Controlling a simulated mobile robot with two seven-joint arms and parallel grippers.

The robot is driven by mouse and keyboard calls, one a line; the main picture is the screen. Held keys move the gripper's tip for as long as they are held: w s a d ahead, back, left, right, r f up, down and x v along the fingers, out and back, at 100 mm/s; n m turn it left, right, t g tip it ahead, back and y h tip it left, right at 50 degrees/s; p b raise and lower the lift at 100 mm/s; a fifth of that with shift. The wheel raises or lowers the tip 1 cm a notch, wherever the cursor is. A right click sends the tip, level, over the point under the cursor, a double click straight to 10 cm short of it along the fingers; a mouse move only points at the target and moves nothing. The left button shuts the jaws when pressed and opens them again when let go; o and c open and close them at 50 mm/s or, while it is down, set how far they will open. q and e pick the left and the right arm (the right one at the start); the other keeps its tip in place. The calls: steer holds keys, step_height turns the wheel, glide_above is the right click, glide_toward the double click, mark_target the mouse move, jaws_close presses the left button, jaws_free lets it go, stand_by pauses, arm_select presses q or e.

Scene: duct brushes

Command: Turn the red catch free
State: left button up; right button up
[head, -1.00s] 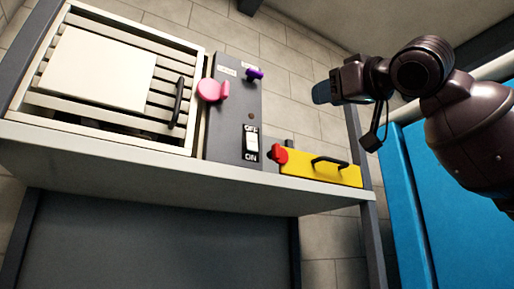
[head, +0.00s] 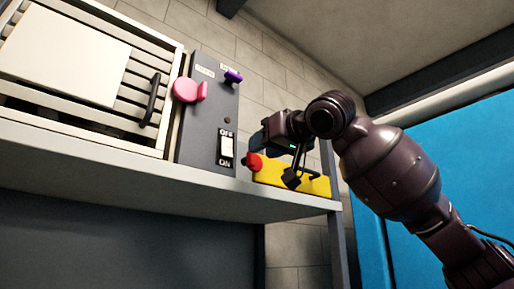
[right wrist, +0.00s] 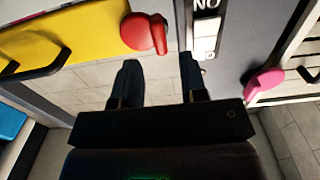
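The red catch (head: 253,162) is a rounded knob with a raised tab at the left end of the yellow panel (head: 318,187). In the right wrist view the red catch (right wrist: 140,32) lies ahead of the fingertips, at the edge of the yellow panel (right wrist: 85,30). My right gripper (head: 262,137) is close above and beside the catch in the head view. In the right wrist view its two dark fingers (right wrist: 160,75) stand apart with nothing between them, and a gap shows between them and the catch. My left gripper is not in view.
A grey control box with a pink knob (head: 187,90), a purple knob (head: 233,76) and an OFF/ON switch (head: 227,147) stands left of the catch. A slatted unit (head: 135,97) is farther left. The shelf edge (head: 120,165) runs below. The yellow panel has a black handle (right wrist: 40,68).

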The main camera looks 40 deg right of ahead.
mark_target(249, 160)
steer(key=shift+w+a, duration=0.2)
steer(key=shift+w, duration=1.3)
jaws_close()
